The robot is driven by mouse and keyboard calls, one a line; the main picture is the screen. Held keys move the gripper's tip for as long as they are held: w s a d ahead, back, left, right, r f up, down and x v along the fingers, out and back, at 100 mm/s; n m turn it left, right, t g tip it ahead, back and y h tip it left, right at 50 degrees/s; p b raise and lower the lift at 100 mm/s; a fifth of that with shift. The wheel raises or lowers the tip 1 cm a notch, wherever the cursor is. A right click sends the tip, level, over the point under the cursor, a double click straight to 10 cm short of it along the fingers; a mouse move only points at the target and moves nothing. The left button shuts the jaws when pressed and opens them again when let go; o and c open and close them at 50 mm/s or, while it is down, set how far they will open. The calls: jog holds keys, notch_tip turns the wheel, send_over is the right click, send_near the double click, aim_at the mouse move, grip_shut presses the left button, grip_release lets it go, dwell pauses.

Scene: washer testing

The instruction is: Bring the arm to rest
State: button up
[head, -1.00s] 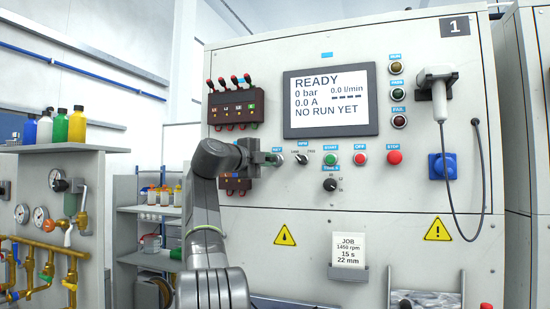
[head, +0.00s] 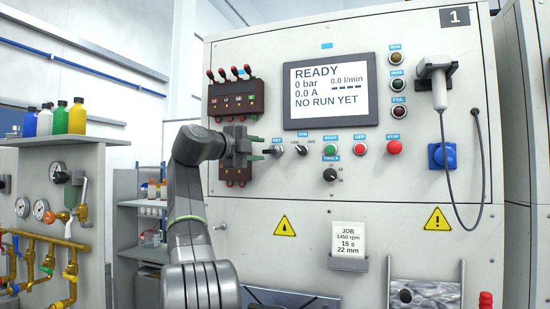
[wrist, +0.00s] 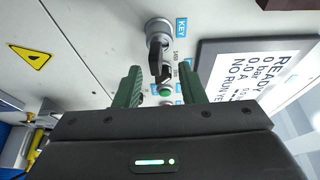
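My gripper (head: 265,148) is in front of the grey washer test panel (head: 390,190), just left of the key switch (head: 278,151). Its two green fingers are apart with nothing between them in the head view. In the wrist view my gripper (wrist: 163,66) also shows open, and the key switch (wrist: 159,45), with a dark key in it, lies beyond the fingertips. The fingers look clear of the key. My arm is raised and bent at the left of the panel.
The screen (head: 330,92) reads READY, NO RUN YET. Left of it are red-tipped levers (head: 236,72). A selector, a green start button (head: 330,150) and red buttons lie right of the key. A shelf with bottles (head: 77,115) and brass pipes stand at left.

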aim_at(265, 151)
jog(key=b+v, duration=0.1)
jog(key=v, duration=0.7)
jog(key=shift+s+a+b, duration=0.25)
jog(key=shift+s+b, duration=0.1)
jog(key=shift+b, duration=0.05)
jog(key=p+x, duration=0.4)
jog(key=x, duration=1)
jog(key=shift+w+f, duration=0.1)
jog(key=shift+f, duration=0.05)
jog(key=shift+f+n, duration=0.2)
jog(key=shift+n, duration=0.5)
jog(key=shift+r+n+t+b, duration=0.15)
jog(key=shift+n+t+b, duration=0.15)
jog(key=shift+n+b, duration=0.1)
jog(key=shift+a+n+t+h, duration=0.1)
jog(key=shift+n+t+h, duration=0.2)
jog(key=shift+n, duration=0.4)
jog(key=shift+r, duration=0.15)
